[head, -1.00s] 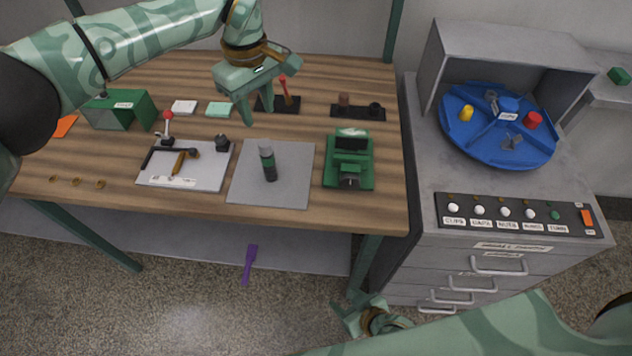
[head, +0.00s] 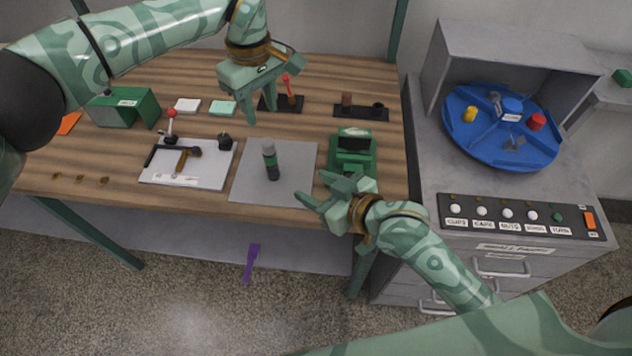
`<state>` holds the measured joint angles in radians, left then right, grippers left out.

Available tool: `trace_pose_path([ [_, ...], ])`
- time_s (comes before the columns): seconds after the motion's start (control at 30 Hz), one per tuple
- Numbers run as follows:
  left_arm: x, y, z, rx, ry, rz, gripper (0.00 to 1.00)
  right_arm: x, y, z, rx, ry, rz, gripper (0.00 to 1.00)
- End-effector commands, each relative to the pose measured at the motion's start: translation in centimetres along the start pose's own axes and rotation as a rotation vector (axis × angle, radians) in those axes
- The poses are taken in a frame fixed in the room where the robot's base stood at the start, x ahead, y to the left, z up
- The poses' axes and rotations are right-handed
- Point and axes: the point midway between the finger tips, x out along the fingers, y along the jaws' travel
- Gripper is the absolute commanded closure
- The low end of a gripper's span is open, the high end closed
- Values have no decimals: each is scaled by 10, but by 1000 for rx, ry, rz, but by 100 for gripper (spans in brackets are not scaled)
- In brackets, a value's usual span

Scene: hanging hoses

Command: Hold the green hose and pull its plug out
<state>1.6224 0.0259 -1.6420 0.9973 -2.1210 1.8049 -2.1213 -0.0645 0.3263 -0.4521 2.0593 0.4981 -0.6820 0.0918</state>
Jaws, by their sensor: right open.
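I see no hanging green hose. The closest match is a short dark cylinder (head: 271,162) with a green band and a grey upper end, on the grey mat (head: 245,188); whether that end is a plug I cannot tell. My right gripper (head: 314,191) is open and empty over the mat's right edge, to the right of the cylinder and apart from it. It hides the front of the green device (head: 352,142). My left gripper (head: 250,108) is above the back of the table, behind the cylinder and apart from it; its finger gap is unclear.
A white board (head: 205,178) with a hammer lies left of the mat. A green box (head: 125,105) stands at the back left. A black holder (head: 361,113) stands at the back right. A grey cabinet with a blue turntable (head: 500,140) and a button panel (head: 520,217) is on the right.

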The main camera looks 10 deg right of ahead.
Motion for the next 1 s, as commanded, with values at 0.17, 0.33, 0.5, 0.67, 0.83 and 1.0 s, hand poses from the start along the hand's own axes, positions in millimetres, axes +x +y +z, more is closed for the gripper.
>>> trace_pose_path([
  [0.17, 0, 0, 0, 0, 0, 0, 64, 11, 3, -2, -14, -11, 3, 49],
  [0.33, 0, 0, 0, 0, 0, 0, 64, 46, 4, -2, -13, -10, 4, 49],
  [0.5, 0, 0, 0, 0, 0, 0, 64, 87, 3, -2, -13, -11, 2, 49],
  [0.67, 0, 0, 0, 0, 0, 0, 64, 122, 3, -1, -12, -11, 3, 49],
  [0.83, 0, 0, 0, 0, 0, 0, 64, 148, 3, 0, -14, -12, 3, 49],
  [1.0, 0, 0, 0, 0, 0, 0, 64, 159, 3, 0, -14, -11, 3, 49],
])
